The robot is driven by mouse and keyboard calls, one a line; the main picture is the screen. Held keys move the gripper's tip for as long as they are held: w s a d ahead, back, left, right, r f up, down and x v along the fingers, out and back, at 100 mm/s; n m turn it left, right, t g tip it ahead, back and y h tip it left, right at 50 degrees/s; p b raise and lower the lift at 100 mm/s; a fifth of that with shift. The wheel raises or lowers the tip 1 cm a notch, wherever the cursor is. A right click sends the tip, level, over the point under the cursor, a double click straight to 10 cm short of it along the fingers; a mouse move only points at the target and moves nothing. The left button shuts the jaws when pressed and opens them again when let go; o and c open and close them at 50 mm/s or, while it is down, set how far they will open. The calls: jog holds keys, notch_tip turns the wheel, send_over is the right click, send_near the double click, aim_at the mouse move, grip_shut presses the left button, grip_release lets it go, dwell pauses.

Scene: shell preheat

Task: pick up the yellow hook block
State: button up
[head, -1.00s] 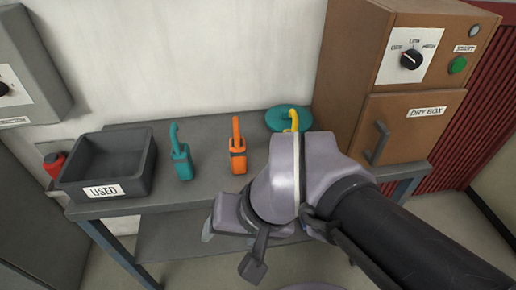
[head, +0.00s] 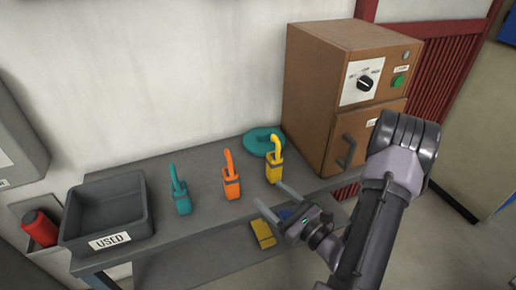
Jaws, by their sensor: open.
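The yellow hook block (head: 274,172) stands upright on the grey table at the right of a row of hook blocks, its hook curving up. My gripper (head: 269,194) is in front of and below it in the picture, with two grey fingers spread apart and nothing between them. The fingers point towards the table; the far fingertip shows close to the block's base, but I cannot tell whether they touch.
An orange hook block (head: 231,187) and a teal one (head: 181,200) stand to the left. A teal disc (head: 258,141) lies behind. The brown dry box (head: 330,110) stands right, the USED bin (head: 75,232) left. A yellow piece (head: 263,233) lies lower down.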

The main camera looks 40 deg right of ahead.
aim_at(277, 173)
jog(key=s+d+f+m+g+h, duration=0.1)
jog(key=s+d+f+m+h, duration=0.35)
jog(key=d+f+h, duration=0.2)
jog(key=shift+m, duration=0.35)
jog(key=x, duration=0.6)
jog(key=b+x, duration=0.1)
jog(key=x, duration=0.4)
jog(key=r+b+x, duration=0.1)
jog(key=x, duration=0.5)
jog(key=shift+w, duration=0.25)
grip_shut()
